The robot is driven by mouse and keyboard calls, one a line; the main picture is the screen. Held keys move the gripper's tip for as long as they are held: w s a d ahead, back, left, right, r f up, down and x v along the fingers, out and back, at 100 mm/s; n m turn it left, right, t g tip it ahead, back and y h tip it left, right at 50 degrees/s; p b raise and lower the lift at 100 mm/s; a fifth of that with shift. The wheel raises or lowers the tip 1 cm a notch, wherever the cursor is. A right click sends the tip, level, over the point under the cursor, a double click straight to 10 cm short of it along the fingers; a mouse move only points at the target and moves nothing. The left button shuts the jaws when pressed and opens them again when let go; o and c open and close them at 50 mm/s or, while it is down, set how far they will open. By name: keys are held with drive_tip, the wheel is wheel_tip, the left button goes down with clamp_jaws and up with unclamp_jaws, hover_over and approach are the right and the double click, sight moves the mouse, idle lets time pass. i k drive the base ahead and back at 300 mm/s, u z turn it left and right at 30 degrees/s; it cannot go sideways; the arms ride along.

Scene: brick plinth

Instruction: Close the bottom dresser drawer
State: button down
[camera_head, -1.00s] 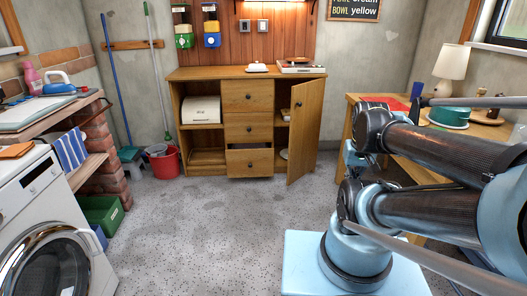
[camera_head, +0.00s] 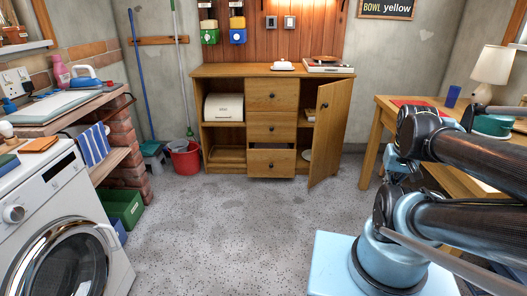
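The wooden dresser (camera_head: 223,72) stands against the back wall, across the floor from me. Its bottom drawer (camera_head: 271,163) is pulled part way out, with a dark gap above its front. The two drawers above it, the top drawer (camera_head: 271,95) and the middle drawer (camera_head: 271,127), are shut. The dresser's right door (camera_head: 330,130) stands open, swung forward beside the drawers. My arm is folded at the right of the view. My gripper cannot be made out, so its state is hidden.
Open speckled floor lies between me and the dresser. A red bucket (camera_head: 185,160) stands left of the dresser. A washing machine (camera_head: 60,225) and a green crate (camera_head: 122,207) are at the left. A wooden table (camera_head: 384,112) with a lamp (camera_head: 493,66) is at the right.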

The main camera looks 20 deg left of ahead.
sight(265, 159)
drive_tip(key=i, duration=0.85)
